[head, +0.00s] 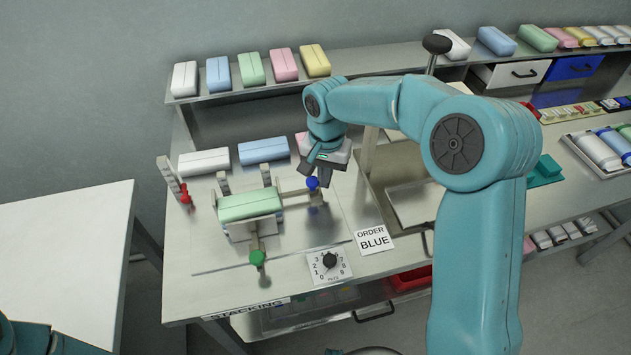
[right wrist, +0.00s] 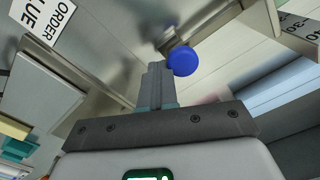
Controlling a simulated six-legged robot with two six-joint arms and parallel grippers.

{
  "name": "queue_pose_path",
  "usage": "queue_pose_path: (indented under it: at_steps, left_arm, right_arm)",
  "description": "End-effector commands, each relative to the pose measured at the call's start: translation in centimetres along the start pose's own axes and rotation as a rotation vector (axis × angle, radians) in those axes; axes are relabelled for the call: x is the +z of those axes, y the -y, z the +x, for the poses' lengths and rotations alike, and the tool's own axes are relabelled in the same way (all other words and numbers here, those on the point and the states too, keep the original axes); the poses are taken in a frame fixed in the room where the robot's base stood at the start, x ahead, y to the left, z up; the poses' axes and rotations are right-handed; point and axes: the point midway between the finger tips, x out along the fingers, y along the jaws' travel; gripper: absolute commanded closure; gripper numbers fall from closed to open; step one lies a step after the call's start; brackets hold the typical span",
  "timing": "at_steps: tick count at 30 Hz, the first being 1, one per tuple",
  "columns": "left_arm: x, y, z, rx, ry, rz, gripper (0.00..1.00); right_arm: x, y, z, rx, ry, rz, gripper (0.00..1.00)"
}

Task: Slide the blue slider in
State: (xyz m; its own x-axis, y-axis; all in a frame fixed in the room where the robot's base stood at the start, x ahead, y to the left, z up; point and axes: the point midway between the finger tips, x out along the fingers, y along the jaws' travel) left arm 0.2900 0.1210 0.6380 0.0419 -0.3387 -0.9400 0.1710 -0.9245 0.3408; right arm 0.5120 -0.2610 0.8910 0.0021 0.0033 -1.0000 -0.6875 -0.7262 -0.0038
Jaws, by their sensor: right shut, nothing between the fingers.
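The blue slider's knob (head: 312,183) stands at the right of the stacking fixture, on the end of a grey bar that runs left towards a green pack (head: 250,204). It also shows as a round blue knob in the right wrist view (right wrist: 184,61). My right gripper (head: 322,170) is shut and empty, close to the blue knob; in the right wrist view its fingers (right wrist: 157,75) lie just beside it. I cannot tell whether they touch. A red knob (head: 185,194) is at the fixture's left and a green knob (head: 257,258) at its front. My left gripper is out of view.
A dial (head: 329,261) and an ORDER BLUE card (head: 373,240) are at the front of the bench. White (head: 204,161) and blue (head: 264,150) packs lie behind the fixture. A shelf (head: 222,96) with coloured packs runs along the back.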

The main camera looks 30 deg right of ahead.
Motion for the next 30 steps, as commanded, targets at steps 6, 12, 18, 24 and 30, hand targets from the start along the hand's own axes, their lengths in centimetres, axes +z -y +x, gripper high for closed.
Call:
queue_pose_path:
  at_steps: [6, 12, 18, 24, 30]
  left_arm:
    - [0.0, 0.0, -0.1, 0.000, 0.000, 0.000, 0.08]
    - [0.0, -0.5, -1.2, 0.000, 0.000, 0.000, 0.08]
    - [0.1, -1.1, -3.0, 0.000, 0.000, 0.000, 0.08]
    - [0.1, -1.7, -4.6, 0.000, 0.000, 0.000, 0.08]
    - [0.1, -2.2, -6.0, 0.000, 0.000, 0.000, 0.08]
  right_arm:
    - [-0.1, -0.1, -0.1, 0.002, -0.002, 0.001, 1.00]
    - [-0.1, -0.2, -1.6, 0.003, -0.003, 0.001, 1.00]
    - [-0.2, -0.2, -4.0, 0.003, -0.003, 0.001, 1.00]
    - [-0.1, -0.2, -6.1, 0.004, -0.002, 0.001, 1.00]
    - [-0.1, -0.2, -8.1, 0.004, -0.002, 0.001, 1.00]
